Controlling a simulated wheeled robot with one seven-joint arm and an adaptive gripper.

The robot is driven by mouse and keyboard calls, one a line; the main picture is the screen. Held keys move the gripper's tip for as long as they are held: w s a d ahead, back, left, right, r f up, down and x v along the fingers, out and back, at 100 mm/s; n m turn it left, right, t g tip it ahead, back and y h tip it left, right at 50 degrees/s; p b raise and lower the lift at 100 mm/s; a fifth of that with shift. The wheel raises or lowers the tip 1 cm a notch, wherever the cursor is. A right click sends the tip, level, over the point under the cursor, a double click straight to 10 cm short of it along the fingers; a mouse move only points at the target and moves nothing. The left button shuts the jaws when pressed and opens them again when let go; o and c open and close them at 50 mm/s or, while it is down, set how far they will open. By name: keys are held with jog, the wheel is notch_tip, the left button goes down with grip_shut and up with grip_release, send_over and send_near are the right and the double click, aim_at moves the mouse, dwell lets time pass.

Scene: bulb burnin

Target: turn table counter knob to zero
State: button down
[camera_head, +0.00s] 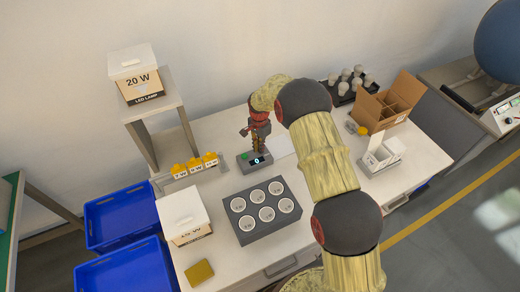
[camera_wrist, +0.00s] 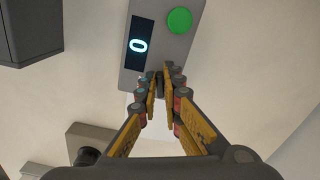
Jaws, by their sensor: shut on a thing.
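The table counter (camera_head: 255,162) is a small grey box on the white table, with a lit display and a green button (camera_head: 244,156). In the wrist view its display (camera_wrist: 138,45) reads 0, beside the round green button (camera_wrist: 180,20). My gripper (camera_head: 258,148) reaches down onto the counter. In the wrist view my gripper (camera_wrist: 160,80) has its fingertips close together at the counter's edge, shut on the knob. The knob is mostly hidden between the fingertips, so its angle cannot be seen.
A dark block with several round sockets (camera_head: 238,230) stands in front of the counter. Yellow labelled blocks (camera_head: 195,165) and a white box (camera_head: 184,214) are at the left. Blue bins (camera_head: 121,218) sit off the table's left side.

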jog(key=shift+w+a+r+m+b, duration=0.1)
jog(key=shift+m+b, duration=0.05)
jog(key=shift+m, duration=0.6)
jog(key=shift+w+m+b, duration=0.1)
jog(key=shift+m+b, duration=0.05)
jog(key=shift+m, duration=0.6)
jog(key=c, duration=2)
grip_release()
jog(key=shift+o, duration=0.2)
notch_tip(320, 180, up, 12)
